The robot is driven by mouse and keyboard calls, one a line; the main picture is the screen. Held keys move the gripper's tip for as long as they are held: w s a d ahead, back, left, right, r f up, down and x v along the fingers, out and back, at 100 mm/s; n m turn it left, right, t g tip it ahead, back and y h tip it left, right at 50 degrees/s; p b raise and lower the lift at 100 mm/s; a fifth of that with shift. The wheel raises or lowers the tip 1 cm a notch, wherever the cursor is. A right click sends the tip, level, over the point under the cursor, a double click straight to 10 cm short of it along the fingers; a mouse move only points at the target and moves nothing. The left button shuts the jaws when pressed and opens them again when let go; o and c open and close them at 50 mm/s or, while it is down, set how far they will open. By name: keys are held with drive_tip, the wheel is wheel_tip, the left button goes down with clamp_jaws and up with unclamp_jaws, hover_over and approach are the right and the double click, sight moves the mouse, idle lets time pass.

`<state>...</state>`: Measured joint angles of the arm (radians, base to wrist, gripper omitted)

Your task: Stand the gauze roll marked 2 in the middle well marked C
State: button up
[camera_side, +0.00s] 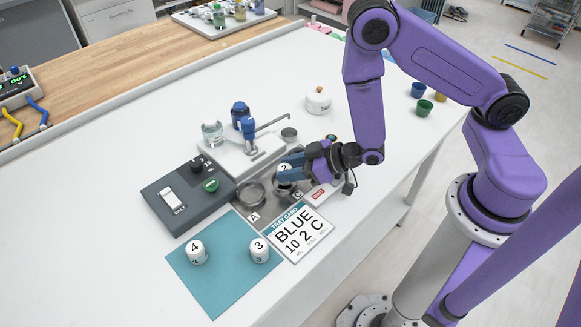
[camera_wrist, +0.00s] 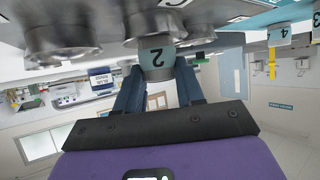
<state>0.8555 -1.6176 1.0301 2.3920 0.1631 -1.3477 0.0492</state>
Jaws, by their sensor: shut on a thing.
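The gauze roll marked 2 (camera_wrist: 157,57) is a small white roll with a pale blue numbered band, held between my blue fingers. It shows in part in the side view (camera_side: 284,168), at the middle well. My gripper (camera_side: 290,172) is shut on it, also in the wrist view (camera_wrist: 160,72). The middle well (camera_wrist: 150,22) is a metal cup with the letter C beside it. The roll is lined up with this well, upright or nearly so. I cannot tell whether its base is inside the well or just above it.
Well A (camera_side: 251,194) is empty at the left. Rolls 4 (camera_side: 196,252) and 3 (camera_side: 259,250) stand on the teal mat (camera_side: 215,285).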

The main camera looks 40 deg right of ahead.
drive_tip(key=shift+f, duration=0.6)
drive_tip(key=o, duration=0.7)
drive_tip(key=shift+o, duration=0.2)
